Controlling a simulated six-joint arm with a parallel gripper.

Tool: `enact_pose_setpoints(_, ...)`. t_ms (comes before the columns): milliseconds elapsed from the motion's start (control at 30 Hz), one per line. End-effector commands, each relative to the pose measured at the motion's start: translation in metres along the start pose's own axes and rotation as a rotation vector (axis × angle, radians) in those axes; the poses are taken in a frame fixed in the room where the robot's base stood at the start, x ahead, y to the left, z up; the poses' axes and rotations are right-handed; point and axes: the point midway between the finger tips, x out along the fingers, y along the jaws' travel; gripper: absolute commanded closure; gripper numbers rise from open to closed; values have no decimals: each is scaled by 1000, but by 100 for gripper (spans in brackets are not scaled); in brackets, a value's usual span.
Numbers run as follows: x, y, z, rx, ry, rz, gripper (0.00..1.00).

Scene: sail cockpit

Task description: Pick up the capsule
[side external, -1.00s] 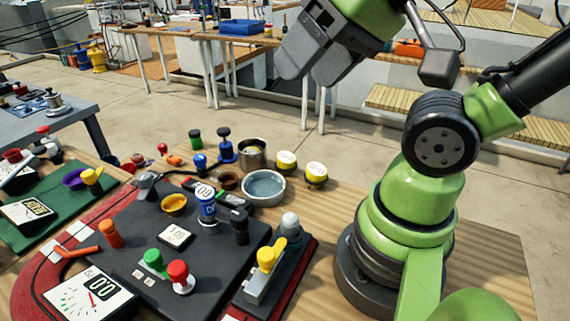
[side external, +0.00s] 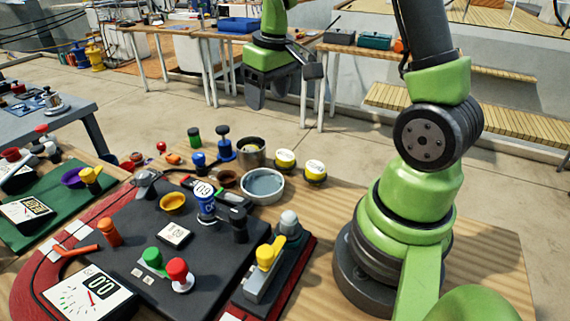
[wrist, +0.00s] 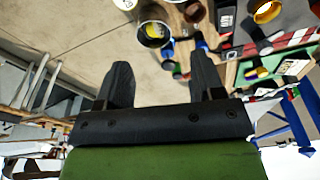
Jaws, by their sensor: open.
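My gripper (side external: 268,92) is open and empty, hanging fingers-down in the air beyond the far edge of the workbench, well above the floor. In the wrist view its two fingers (wrist: 161,70) stand apart with nothing between them. I cannot tell for certain which small item is the capsule. A small orange elongated piece (side external: 173,159) lies at the bench's far edge, left of the blue knobs, and is the likeliest match. The gripper is apart from it, higher and to the right.
A metal pot (side external: 251,153) with something yellow inside, a grey bowl (side external: 263,186) and two yellow-and-white round tins (side external: 315,172) stand near the far edge. A black control panel (side external: 150,215) with coloured levers fills the middle. Bare wood lies right of the tins.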

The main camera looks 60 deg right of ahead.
Motion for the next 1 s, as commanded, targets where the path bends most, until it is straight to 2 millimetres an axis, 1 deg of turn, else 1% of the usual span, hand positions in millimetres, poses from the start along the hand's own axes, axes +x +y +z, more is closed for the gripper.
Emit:
enact_pose_setpoints(33, 21, 13, -1, -7, -44, 3, 38)
enact_pose_setpoints(100, 43, 27, -2, -26, -84, 5, 38)
enact_pose_setpoints(200, 68, 41, 0, -47, -126, 3, 38)
enact_pose_setpoints(300, 82, 50, 2, -61, -151, 0, 38)
enact_pose_setpoints(400, 94, 53, 5, -67, -162, -2, 38)
enact_pose_setpoints(600, 123, 53, 10, -67, -164, -3, 38)
enact_pose_setpoints(833, 143, 54, 14, -66, -162, -3, 38)
enact_pose_setpoints(1000, 169, 56, 22, -65, -164, -3, 38)
